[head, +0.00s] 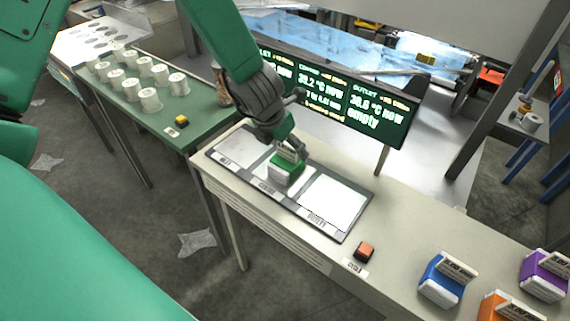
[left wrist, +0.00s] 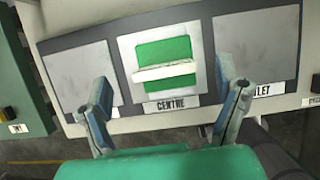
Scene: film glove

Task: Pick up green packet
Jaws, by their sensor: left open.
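The green packet (head: 286,171), with a white band, sits on the middle pad of a dark three-pad plate (head: 345,239) on the pale bench. It also shows in the left wrist view (left wrist: 178,50), on the white pad labelled CENTRE. My left gripper (head: 291,149) is above the packet, pointing down at it. In the left wrist view its two fingers (left wrist: 170,92) are spread wide and nothing is between their tips; the packet lies beyond them. Whether the fingers touch the packet is hard to tell in the head view. My right gripper is not in view.
A screen (head: 345,105) stands behind the plate. An orange button (head: 364,252) is on the bench to the right, then blue (head: 441,282), purple (head: 545,277) and orange packets (head: 508,307). White spools (head: 150,99) stand on the green table (head: 190,133) at left.

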